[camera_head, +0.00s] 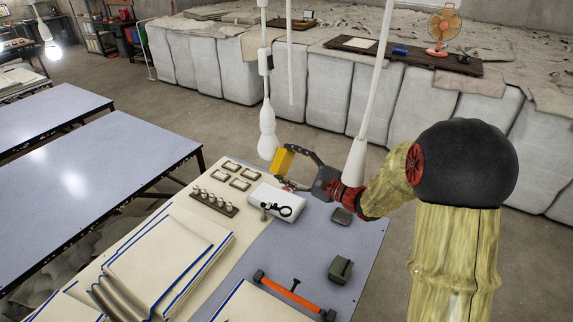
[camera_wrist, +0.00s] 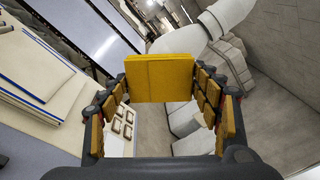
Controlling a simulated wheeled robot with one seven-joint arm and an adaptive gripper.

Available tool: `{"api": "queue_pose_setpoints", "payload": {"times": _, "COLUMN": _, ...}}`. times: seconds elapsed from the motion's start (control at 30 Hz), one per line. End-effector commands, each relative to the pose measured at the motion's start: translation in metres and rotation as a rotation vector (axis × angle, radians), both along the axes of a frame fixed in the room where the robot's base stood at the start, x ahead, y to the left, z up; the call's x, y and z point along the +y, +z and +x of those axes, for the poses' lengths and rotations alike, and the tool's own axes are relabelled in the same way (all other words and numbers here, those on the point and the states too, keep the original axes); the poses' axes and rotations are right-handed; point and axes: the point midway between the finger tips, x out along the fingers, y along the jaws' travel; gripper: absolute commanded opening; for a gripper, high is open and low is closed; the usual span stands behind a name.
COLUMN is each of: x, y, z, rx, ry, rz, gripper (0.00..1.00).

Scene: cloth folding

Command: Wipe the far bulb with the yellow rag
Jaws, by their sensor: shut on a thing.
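The yellow rag (camera_head: 283,160) is a folded block held at the tips of my gripper (camera_head: 291,167). In the wrist view the rag (camera_wrist: 160,77) spans between the two padded fingers. A white hanging bulb (camera_head: 267,135), the farther of the two near the table, is just left of the rag. In the wrist view a white bulb shape (camera_wrist: 226,12) lies behind and above the rag, partly hidden by it. I cannot tell whether rag and bulb touch. A nearer white bulb (camera_head: 355,160) hangs to the right, close to my wrist.
Below is a table with a white box (camera_head: 277,201), a rack of small bulbs (camera_head: 214,203), folded cloths (camera_head: 165,255), an orange-handled tool (camera_head: 294,293) and a green box (camera_head: 340,269). A lit bulb (camera_head: 53,50) hangs far left. A thin pole (camera_head: 290,60) hangs between the lamps.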

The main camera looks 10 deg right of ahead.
Motion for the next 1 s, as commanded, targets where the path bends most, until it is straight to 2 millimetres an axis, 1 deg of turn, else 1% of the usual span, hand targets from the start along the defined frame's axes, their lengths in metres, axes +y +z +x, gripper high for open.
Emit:
{"api": "queue_pose_setpoints", "payload": {"times": 0.2, "x": -0.013, "y": -0.001, "z": -0.016, "rx": -0.001, "ry": -0.002, "rz": 0.001, "gripper": 0.43}}
{"api": "queue_pose_setpoints", "payload": {"times": 0.53, "x": -0.030, "y": -0.001, "z": -0.038, "rx": 0.000, "ry": -0.003, "rz": 0.000, "gripper": 0.43}}
{"api": "queue_pose_setpoints", "payload": {"times": 0.67, "x": -0.032, "y": -0.001, "z": -0.042, "rx": 0.000, "ry": -0.001, "rz": 0.001, "gripper": 0.43}}
{"api": "queue_pose_setpoints", "payload": {"times": 1.0, "x": -0.033, "y": -0.001, "z": -0.043, "rx": 0.000, "ry": -0.001, "rz": 0.001, "gripper": 0.43}}
